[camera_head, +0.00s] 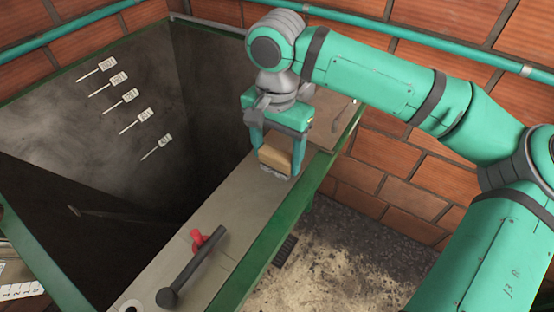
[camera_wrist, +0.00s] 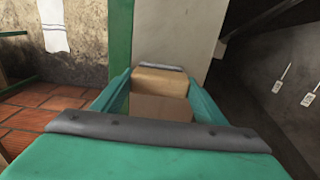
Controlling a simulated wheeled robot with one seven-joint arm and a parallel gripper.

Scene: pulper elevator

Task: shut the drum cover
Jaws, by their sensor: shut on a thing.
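My gripper (camera_head: 277,156) is shut on a tan block (camera_head: 272,160) with a grey strip at its lower end, just over a long pale ledge (camera_head: 225,215). In the wrist view, the tan block (camera_wrist: 160,82) sits between my two teal fingers (camera_wrist: 160,100), with the pale ledge beyond it. I cannot tell whether the block touches the ledge. A brown flat panel (camera_head: 325,122) lies behind my gripper, partly hidden by my arm, with a thin handle at its right edge. I cannot tell for sure whether this panel is the drum cover.
A dark lever (camera_head: 192,268) and a red knob (camera_head: 197,238) stand on the near ledge. A deep dark pit (camera_head: 90,220) opens on the left; white tags (camera_head: 120,80) hang on its wall. A green rail (camera_head: 262,240) edges the ledge. Brick walls and teal pipes surround it.

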